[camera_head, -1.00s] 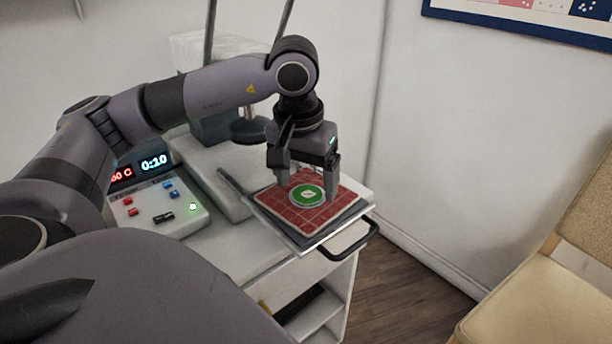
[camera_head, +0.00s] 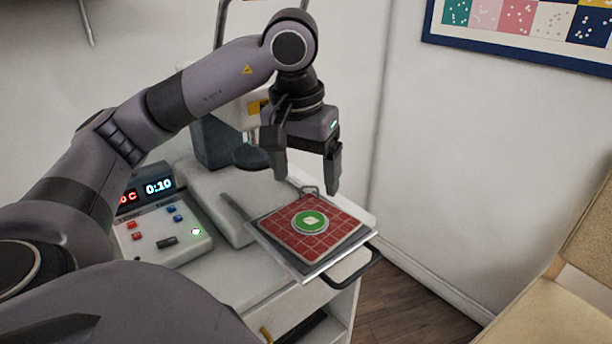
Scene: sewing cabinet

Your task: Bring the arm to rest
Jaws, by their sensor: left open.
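My left gripper (camera_head: 308,184) hangs above the back edge of a red checked cloth square (camera_head: 287,238). Its fingers are apart with nothing between them, pointing down. A round green patch with a white mark (camera_head: 310,221) lies flat on the red cloth, apart from the fingers. The cloth lies on a flat plate (camera_head: 312,273) with a black handle (camera_head: 354,270) at its front right. My left arm reaches in from the left. My right gripper is not in view.
A press machine (camera_head: 215,143) stands behind, close to my arm. A beige chair (camera_head: 553,318) is at the right. Floor between is free.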

